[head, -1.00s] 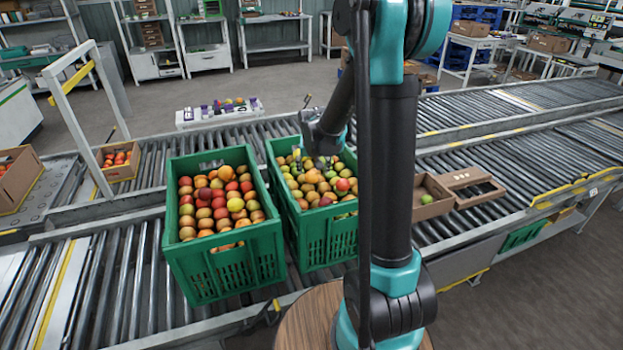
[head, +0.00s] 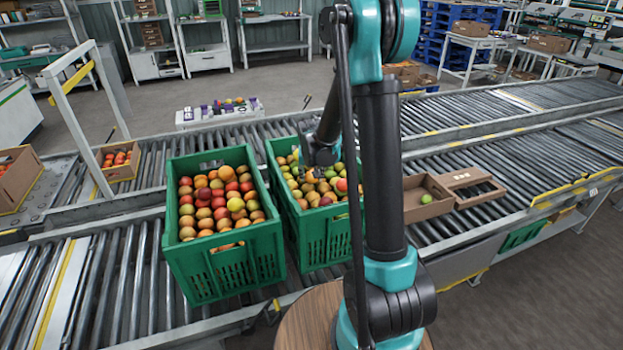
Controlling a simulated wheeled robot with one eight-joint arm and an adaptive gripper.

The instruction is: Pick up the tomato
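Two green crates hold many round tomatoes in red, orange, yellow and green. The left crate (head: 222,272) shows its full load of tomatoes (head: 217,205). The right crate (head: 322,240) holds tomatoes (head: 312,190) too, more of them yellow-green. Which single tomato the task means cannot be told. My gripper (head: 322,163) points down over the back part of the right crate, close above or among the fruit. It is small and dark here, and its fingertips are not clear. Whether it touches or holds a tomato cannot be told. My arm hides the right crate's right side.
An open cardboard box (head: 425,190) with one green fruit (head: 426,199) stands right of my arm on the roller conveyor (head: 480,140). A cardboard box of red tomatoes (head: 119,160) stands at the left, near a white frame (head: 75,110). Rollers right of the boxes are clear.

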